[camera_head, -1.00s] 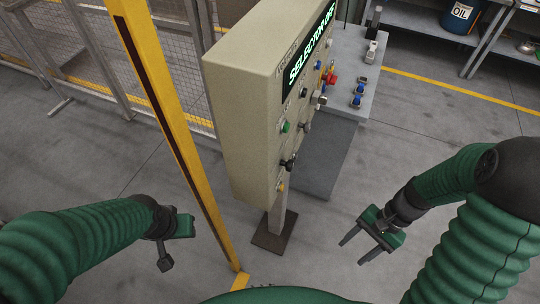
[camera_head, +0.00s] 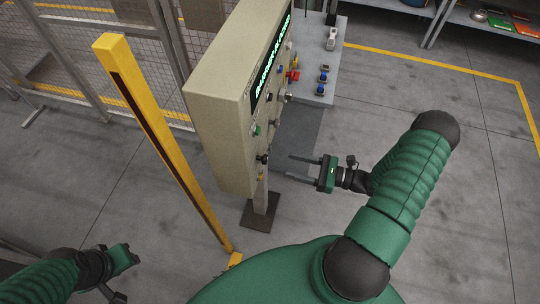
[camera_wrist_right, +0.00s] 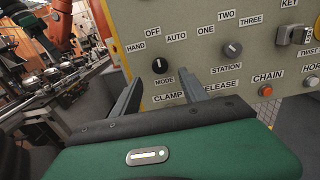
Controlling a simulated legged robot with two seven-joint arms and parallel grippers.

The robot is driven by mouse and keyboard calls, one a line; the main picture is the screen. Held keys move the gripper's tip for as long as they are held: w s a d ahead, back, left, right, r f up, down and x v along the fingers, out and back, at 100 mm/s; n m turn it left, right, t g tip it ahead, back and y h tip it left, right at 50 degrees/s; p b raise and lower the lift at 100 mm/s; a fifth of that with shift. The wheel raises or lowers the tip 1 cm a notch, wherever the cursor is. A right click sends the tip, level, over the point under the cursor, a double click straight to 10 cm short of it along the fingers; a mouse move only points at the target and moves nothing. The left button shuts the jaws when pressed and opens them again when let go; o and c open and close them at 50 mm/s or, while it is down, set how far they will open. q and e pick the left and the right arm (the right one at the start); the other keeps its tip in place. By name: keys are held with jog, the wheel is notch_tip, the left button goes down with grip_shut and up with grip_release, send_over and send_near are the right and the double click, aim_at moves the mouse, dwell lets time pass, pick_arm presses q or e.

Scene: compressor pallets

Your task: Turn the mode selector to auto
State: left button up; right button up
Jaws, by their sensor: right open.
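My left gripper (camera_head: 118,275) is low at the left, away from the panel.
The station knob (camera_wrist_right: 232,49) is right of the mode selector. A red-orange chain button (camera_wrist_right: 265,91) is lower right. A yellow post (camera_head: 165,140) stands left of the panel. A grey bench (camera_head: 318,80) stands behind it. Floor to the right is open.

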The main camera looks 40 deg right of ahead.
aim_at(262, 159)
jog(key=p+x, duration=0.2)
jog(key=x, duration=0.5)
jog(key=shift+w, duration=0.2)
jog(key=shift+a, duration=0.15)
jog(key=shift+c, duration=1.2)
grip_shut()
